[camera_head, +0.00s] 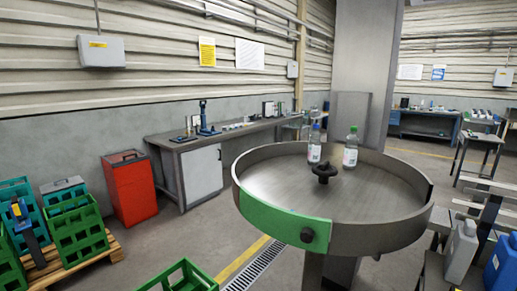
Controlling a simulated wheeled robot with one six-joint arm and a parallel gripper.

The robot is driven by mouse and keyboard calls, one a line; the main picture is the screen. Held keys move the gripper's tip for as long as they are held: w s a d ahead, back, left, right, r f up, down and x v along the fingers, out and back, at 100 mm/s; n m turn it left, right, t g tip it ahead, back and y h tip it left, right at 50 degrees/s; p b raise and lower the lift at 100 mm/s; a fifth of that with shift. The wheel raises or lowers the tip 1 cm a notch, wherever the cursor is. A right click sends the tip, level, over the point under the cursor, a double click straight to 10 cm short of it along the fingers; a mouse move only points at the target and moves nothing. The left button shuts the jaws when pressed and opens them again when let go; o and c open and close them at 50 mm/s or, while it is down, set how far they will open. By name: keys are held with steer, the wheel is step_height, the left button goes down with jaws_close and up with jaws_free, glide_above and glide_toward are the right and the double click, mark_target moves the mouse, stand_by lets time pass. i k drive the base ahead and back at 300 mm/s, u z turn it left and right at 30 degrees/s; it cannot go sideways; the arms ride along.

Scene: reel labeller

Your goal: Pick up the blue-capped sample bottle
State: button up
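The blue-capped sample bottle (314,149) is a clear bottle with a pale label. It stands upright on the round grey turntable (275,180), near the far rim. A similar bottle with a green cap (350,151) stands upright to its right, with a gap between them. A black knob (324,171) sits at the middle of the turntable, just in front of the blue-capped bottle. My gripper is not visible in the head view.
The turntable has a raised rim with a green panel (284,228) at the front. Green crates (76,226), a red bin (130,187) and a workbench (201,163) stand to the left. Jugs (461,250) stand at the lower right. Open floor lies between the bin and turntable.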

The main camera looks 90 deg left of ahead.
mark_target(315, 145)
steer(key=u, duration=0.65)
steer(key=i, duration=1.15)
steer(key=u, duration=1)
